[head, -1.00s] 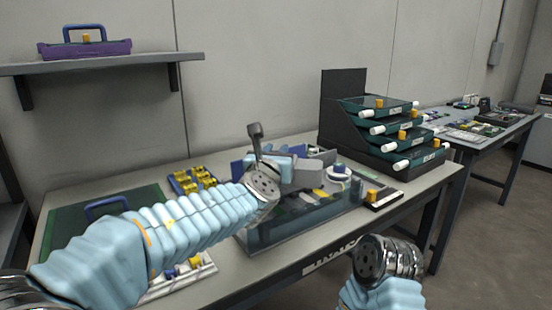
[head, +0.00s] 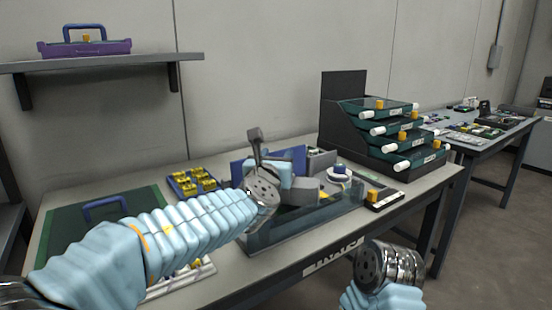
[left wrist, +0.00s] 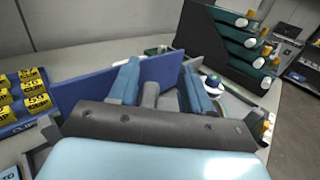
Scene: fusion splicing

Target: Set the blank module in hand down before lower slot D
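My left gripper (head: 281,178) is over the tabletop case. In the left wrist view, its two blue fingers (left wrist: 158,88) stand either side of a narrow grey piece, against a flat blue panel (left wrist: 85,95). I take this panel as the blank module; it also shows upright in the head view (head: 293,154). The grip point is partly hidden by the hand. A grey block (head: 306,191) shows just right of the fingers. The dark, clear-walled case (head: 300,226) lies below. I cannot make out lower slot D. My right wrist (head: 388,263) shows low right, its fingers out of view.
A rack (head: 343,103) of green drawers with white knobs stands at the table's back right. Yellow-labelled parts in a blue tray (head: 184,190) lie left of the case. A green mat (head: 68,230) lies at the left. A round white spool (head: 340,174) is right of the hand.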

